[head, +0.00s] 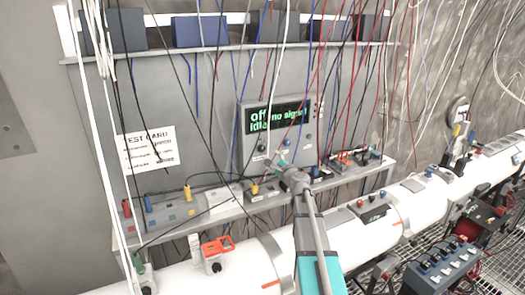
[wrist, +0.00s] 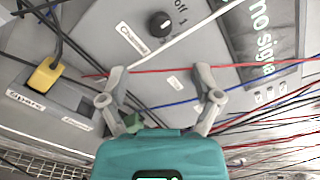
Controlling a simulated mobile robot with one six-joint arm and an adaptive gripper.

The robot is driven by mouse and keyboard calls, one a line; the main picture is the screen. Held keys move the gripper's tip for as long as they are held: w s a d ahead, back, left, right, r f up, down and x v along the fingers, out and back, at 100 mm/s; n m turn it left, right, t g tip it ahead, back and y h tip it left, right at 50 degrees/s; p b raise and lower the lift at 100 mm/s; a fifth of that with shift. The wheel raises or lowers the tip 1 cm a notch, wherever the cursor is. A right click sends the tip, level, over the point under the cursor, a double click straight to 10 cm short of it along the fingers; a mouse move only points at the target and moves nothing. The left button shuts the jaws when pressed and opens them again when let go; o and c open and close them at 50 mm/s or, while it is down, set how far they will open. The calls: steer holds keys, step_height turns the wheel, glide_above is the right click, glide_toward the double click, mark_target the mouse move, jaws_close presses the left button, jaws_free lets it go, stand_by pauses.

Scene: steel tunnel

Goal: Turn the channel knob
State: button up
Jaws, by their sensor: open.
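The channel knob (wrist: 160,24) is round and black with a white pointer mark. It sits on the grey instrument panel beside a "Channel" label and the marks "off" and "1". In the head view, the grey instrument (head: 247,152) has a dark display (head: 280,115) with green text reading "off", "no signal" and "idle". My gripper (wrist: 159,72) is open, its two grey fingers spread wide and nothing between them. In the wrist view the knob lies above the gap between the fingertips, apart from them. In the head view my gripper (head: 294,176) is just below the instrument.
Several thin cables hang across the panel; red, blue and white ones cross near my fingers. A yellow plug (wrist: 46,74) stands left of my gripper. A grey shelf (head: 180,222) with plugs runs below the instrument. A white pipe (head: 425,203) runs in front of it.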

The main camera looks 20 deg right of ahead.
mark_target(262, 150)
steer(key=w, duration=1.1)
steer(key=shift+a, duration=0.25)
jaws_close()
